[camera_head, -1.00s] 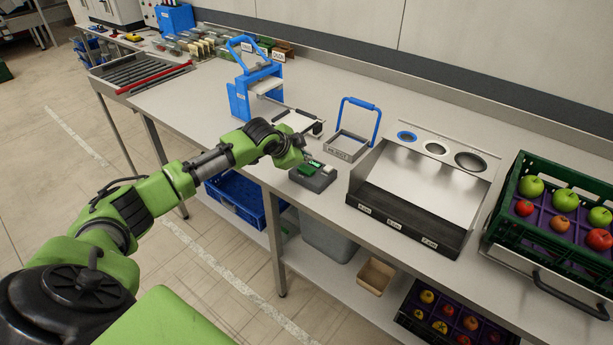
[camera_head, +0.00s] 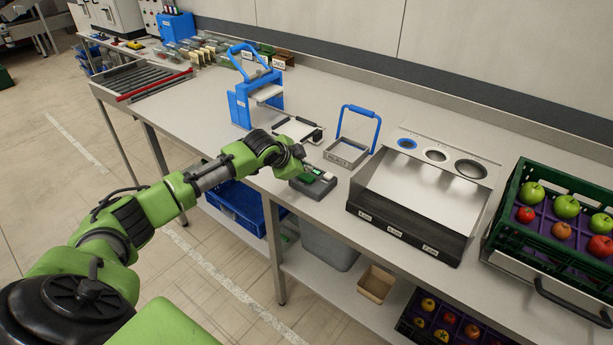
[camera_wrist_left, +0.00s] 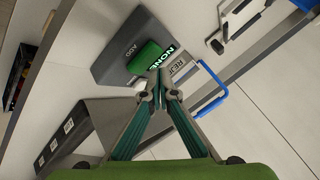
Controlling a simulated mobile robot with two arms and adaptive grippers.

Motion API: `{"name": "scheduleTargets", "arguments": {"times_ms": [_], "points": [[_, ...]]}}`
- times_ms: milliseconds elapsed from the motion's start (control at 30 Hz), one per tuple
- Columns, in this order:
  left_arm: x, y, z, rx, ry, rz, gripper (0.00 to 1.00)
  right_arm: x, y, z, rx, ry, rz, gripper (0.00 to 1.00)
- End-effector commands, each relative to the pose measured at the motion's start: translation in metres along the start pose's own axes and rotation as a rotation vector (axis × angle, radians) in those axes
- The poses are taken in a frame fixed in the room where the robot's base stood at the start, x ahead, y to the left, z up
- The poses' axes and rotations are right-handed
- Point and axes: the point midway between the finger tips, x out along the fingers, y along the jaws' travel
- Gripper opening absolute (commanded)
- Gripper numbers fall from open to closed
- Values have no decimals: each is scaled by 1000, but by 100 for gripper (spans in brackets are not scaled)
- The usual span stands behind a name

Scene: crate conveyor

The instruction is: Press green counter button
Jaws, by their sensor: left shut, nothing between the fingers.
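The counter (camera_head: 322,187) is a small dark grey box on the table's front edge. In the left wrist view, its raised green button (camera_wrist_left: 145,57) lies beside the "ADD" label on the box (camera_wrist_left: 118,66). A dark display (camera_wrist_left: 166,57) reads "NONE" next to it. My left gripper (camera_head: 306,172) is shut and empty, over the near left part of the counter. In the left wrist view, its closed fingertips (camera_wrist_left: 158,84) appear just beside the green button; whether they touch it I cannot tell. My right gripper is out of view.
A steel tray with three holes (camera_head: 420,200) stands right of the counter, then a green crate of fruit (camera_head: 520,250). A blue-handled frame (camera_head: 347,152) and a blue press (camera_head: 240,108) stand behind. The table is clear to the left (camera_head: 195,115).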

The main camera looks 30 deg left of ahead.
Motion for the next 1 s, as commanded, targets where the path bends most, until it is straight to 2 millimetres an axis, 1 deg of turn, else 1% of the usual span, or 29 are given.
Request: {"name": "scheduleTargets", "arguments": {"times_ms": [500,1000], "points": [[0,0,0,0,0,0,0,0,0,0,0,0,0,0],[6,4,4,0,0,0,0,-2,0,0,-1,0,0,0]]}}
